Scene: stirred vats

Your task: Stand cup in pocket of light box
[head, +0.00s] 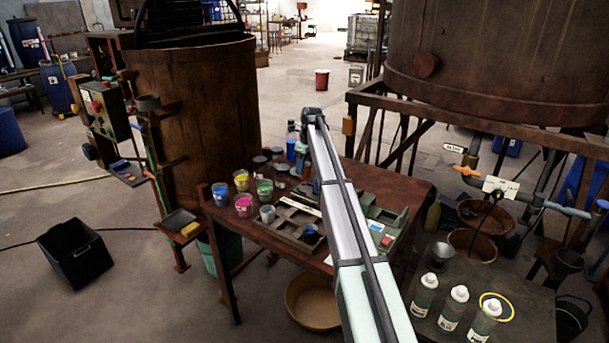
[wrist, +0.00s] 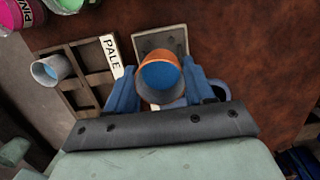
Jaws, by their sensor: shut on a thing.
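My gripper (wrist: 158,92) has blue fingers on either side of a cup (wrist: 160,76) with an orange rim band and blue contents, and is shut on it. The cup's lower part is hidden by its own rim and my gripper. The light box (wrist: 88,92), with a white PALE label (wrist: 111,55), lies left of the held cup in the wrist view. A grey cup (wrist: 47,70) with blue contents is at the box's left side. In the head view the box (head: 286,228) is on the brown table and my arm hides the fingers and held cup.
A small square grey tray (wrist: 149,42) lies beyond the held cup. Pink (head: 243,205), yellow (head: 241,180), green (head: 264,190) and blue (head: 220,194) paint cups stand at the table's left. A green case (head: 385,215) lies right of my arm. A large vat (head: 195,100) stands behind.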

